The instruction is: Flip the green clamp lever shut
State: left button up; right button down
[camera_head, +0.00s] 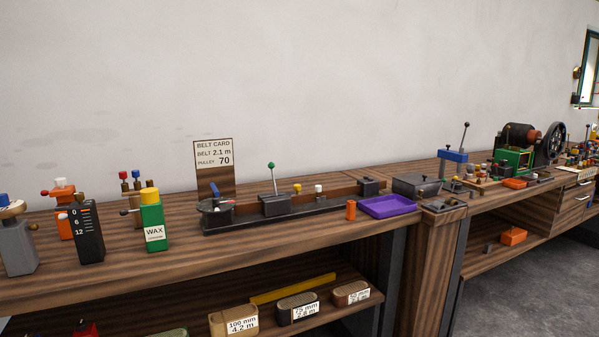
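The clamp lever with a green ball knob (271,166) stands nearly upright on a thin rod. It rises from a dark block (275,205) on a long black rail fixture (240,220) on the wooden workbench. A brown strip runs along the fixture behind the blocks. Neither of my grippers shows in the head view.
A belt card sign (213,154) stands behind the fixture's left end. A green wax container (152,222) and a black numbered block (86,233) stand to the left. An orange cylinder (351,210) and purple tray (388,206) lie to the right. Bench space before the fixture is clear.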

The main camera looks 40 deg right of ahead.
aim_at(271, 166)
jog(key=z, duration=0.65)
